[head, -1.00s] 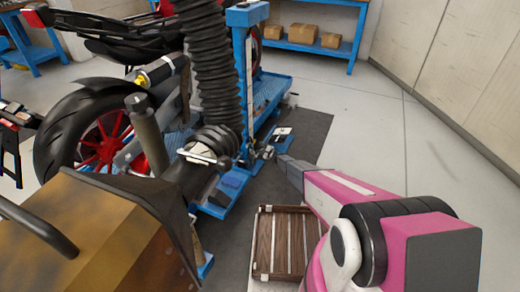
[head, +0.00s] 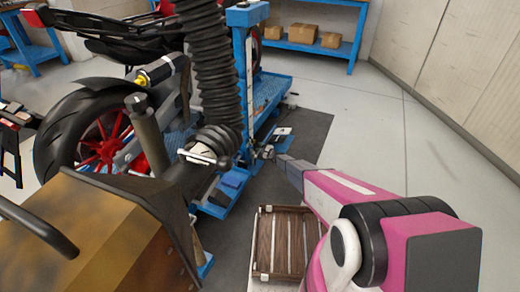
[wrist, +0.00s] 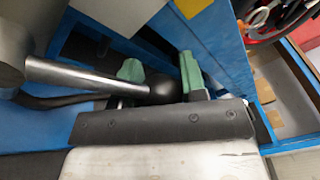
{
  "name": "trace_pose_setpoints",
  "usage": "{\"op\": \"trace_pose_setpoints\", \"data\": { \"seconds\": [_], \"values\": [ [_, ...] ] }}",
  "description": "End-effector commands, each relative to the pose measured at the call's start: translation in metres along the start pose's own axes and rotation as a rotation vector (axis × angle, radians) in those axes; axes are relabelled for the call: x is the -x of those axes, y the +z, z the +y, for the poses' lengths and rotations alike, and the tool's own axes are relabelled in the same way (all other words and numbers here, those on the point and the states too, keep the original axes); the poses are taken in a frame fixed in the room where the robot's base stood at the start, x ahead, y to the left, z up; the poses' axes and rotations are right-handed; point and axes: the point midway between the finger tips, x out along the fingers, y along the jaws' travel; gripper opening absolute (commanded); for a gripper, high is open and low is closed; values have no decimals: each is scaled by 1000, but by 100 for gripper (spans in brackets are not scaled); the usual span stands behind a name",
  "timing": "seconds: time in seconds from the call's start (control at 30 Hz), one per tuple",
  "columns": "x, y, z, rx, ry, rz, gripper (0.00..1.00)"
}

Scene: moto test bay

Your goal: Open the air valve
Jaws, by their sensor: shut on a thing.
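In the wrist view, the two green fingertips of my gripper (wrist: 161,80) stand on either side of a round black knob (wrist: 164,91). The knob appears to be the end of a metal lever (wrist: 85,76) that comes in from the left. I take this lever to be the air valve's handle; the valve body is not clear. My gripper is shut on the knob. In the head view, my gripper (head: 266,153) is small and far off, beside the blue lift's post. The lever cannot be made out there.
The blue lift (head: 267,95) carries a motorcycle with a black rear tyre (head: 60,140). A black ribbed hose (head: 210,65) hangs in front of it. A wooden crate (head: 262,245) sits below my arm. Grey floor (head: 370,130) is free at right.

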Motion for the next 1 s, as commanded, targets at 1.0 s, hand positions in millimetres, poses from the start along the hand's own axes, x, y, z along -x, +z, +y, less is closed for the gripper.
{"op": "trace_pose_setpoints", "data": {
  "seconds": [1.0],
  "values": [
    [11,70,-43,795,-202,-141,0]
  ]
}}
